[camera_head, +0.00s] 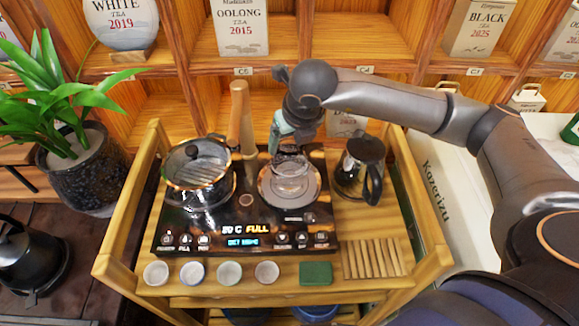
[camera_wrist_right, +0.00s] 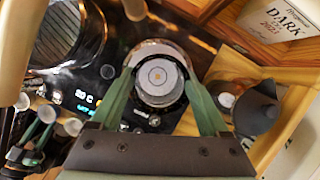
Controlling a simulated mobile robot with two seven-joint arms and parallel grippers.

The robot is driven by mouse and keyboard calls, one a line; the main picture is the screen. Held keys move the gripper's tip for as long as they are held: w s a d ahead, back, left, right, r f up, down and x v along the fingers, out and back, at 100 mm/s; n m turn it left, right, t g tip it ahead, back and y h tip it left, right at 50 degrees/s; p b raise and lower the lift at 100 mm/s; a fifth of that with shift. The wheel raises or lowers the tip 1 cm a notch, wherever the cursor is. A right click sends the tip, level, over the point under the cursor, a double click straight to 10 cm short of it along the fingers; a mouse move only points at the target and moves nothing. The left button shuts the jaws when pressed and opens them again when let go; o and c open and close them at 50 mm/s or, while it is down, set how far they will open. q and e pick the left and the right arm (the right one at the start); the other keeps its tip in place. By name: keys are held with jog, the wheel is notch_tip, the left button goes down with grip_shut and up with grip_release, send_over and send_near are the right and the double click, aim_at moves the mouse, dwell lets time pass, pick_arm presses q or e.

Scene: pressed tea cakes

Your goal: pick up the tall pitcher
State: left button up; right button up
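A tall glass pitcher (camera_head: 349,180) with a black lid and black handle stands on the wooden tray right of the stove; its dark top also shows in the right wrist view (camera_wrist_right: 256,112). A clear glass vessel (camera_head: 290,178) stands on the stove's right round plate. My right gripper (camera_head: 284,137) is above and behind this vessel, left of the black-lidded pitcher. In the right wrist view its green fingers (camera_wrist_right: 160,100) are wide apart, with the vessel (camera_wrist_right: 158,78) seen between them and nothing gripped. My left gripper (camera_wrist_right: 37,132) shows small in the right wrist view, its fingers apparently apart.
A lidded glass pot (camera_head: 198,180) sits on the stove's left side. Several white cups (camera_head: 229,272), a green block (camera_head: 316,272) and a slatted wooden piece (camera_head: 373,259) line the front. Railings (camera_head: 425,205) border the tray; shelves rise behind.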

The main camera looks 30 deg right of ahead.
grip_shut()
dwell(0.3)
jog(key=shift+w+r, duration=0.1)
jog(key=shift+r, duration=0.2)
